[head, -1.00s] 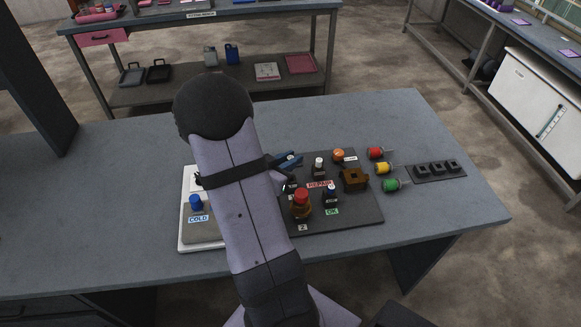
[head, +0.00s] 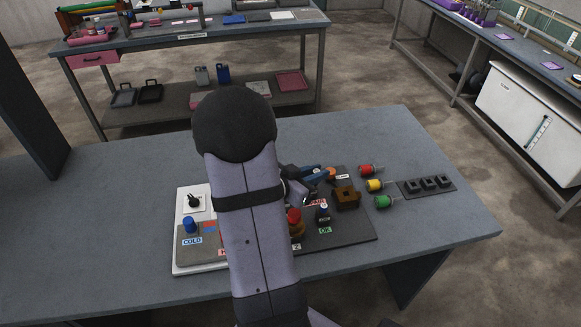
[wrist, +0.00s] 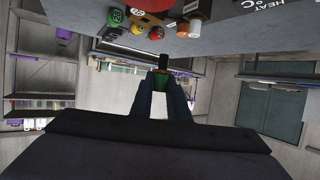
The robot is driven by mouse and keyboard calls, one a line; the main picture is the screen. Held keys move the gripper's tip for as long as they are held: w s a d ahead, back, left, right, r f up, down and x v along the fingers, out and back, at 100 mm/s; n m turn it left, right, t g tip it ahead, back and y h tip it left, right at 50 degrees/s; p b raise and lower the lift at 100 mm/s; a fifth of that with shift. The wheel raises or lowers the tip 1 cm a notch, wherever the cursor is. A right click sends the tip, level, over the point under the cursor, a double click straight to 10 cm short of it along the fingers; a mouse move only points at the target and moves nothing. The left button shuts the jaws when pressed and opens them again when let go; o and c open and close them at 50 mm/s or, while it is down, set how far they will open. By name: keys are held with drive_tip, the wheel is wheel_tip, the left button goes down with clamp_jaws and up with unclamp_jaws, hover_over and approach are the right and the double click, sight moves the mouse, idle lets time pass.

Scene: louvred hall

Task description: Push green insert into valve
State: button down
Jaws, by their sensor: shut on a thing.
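My gripper (head: 318,173), with dark blue fingers, points right above the far part of the dark board (head: 345,242). A green-bodied insert (head: 383,202) lies apart on the table, right of the board, beside a yellow one (head: 375,185) and a red one (head: 367,169). A brown block with an opening (head: 346,198) and a red-topped brown piece (head: 294,222) stand on the board. I cannot tell which is the valve.
A dark pad with black sockets (head: 428,184) lies at the right. A small dark-bodied piece (head: 323,212) stands near the OK label (head: 325,230). A white panel with a blue knob (head: 189,224) lies left of my arm. The table's left side is clear.

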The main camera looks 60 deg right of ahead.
drive_tip(key=s+d+m+g+y+p, duration=0.1)
drive_tip(key=s+d+m+g+p, duration=0.15)
drive_tip(key=s, duration=0.85)
drive_tip(key=n+t+h, duration=0.1)
drive_tip(key=n+t, duration=0.4)
drive_tip(key=t, duration=0.1)
hover_over(345, 197)
drive_tip(key=d, duration=0.1)
drive_tip(key=f, duration=0.1)
drive_tip(key=shift+w+d+f+g, duration=0.1)
drive_tip(key=shift+w+d+g, duration=0.1)
drive_tip(key=shift+g, duration=0.15)
drive_tip(key=shift+f, duration=0.1)
drive_tip(key=shift+f+b, duration=2.75)
drive_tip(key=shift+f, duration=0.55)
drive_tip(key=shift+f+b, duration=0.45)
drive_tip(key=shift+b, duration=0.1)
